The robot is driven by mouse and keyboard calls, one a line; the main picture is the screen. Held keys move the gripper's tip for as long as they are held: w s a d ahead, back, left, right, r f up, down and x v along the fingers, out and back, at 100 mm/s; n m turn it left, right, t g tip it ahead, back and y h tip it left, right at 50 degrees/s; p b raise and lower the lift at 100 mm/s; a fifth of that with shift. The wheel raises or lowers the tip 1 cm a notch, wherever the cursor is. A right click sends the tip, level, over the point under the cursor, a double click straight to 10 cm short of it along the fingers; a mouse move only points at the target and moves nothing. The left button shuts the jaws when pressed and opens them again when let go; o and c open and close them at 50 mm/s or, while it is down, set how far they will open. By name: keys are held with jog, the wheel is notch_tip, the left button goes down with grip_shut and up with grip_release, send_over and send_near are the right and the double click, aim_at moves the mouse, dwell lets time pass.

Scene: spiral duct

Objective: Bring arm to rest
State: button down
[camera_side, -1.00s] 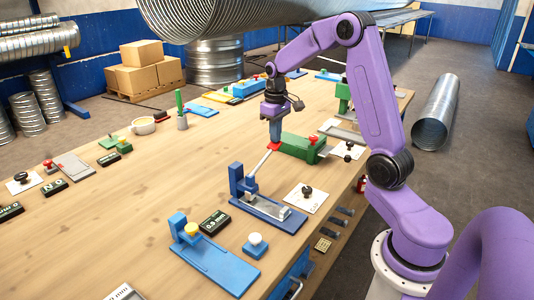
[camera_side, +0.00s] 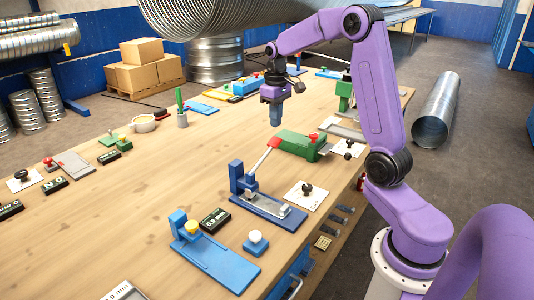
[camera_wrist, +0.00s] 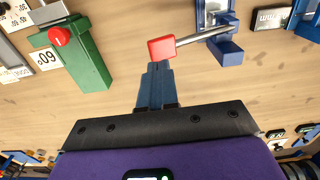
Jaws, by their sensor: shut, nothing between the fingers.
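My gripper (camera_side: 276,117) is shut and empty, pointing down above the wooden workbench (camera_side: 150,200). In the wrist view its blue fingers (camera_wrist: 155,72) are together, and the red lever knob (camera_wrist: 162,48) appears just past their tips. In the side view that red knob (camera_side: 274,142) sits below the fingertips with a visible gap. The knob tops a silver lever rising at a slant from the blue fixture (camera_side: 262,208). My purple arm is bent over the right side of the bench.
A green block with a red button (camera_side: 298,145) stands right of the lever, close to my gripper. A blue fixture with a yellow knob (camera_side: 215,262) is nearer the front. The middle-left bench is mostly clear.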

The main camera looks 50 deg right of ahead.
jog(key=s+a+n, duration=0.3)
jog(key=s+a, duration=0.3)
jog(key=a, duration=0.4)
jog(key=s+a+n, duration=0.3)
jog(key=s+a, duration=0.2)
jog(key=a, duration=0.5)
jog(key=s+a+f+n, duration=0.2)
jog(key=s+n, duration=0.4)
jog(key=s, duration=1.3)
jog(key=shift+a+f+n, duration=0.2)
jog(key=shift+a+n, duration=0.1)
jog(key=shift+a, duration=0.3)
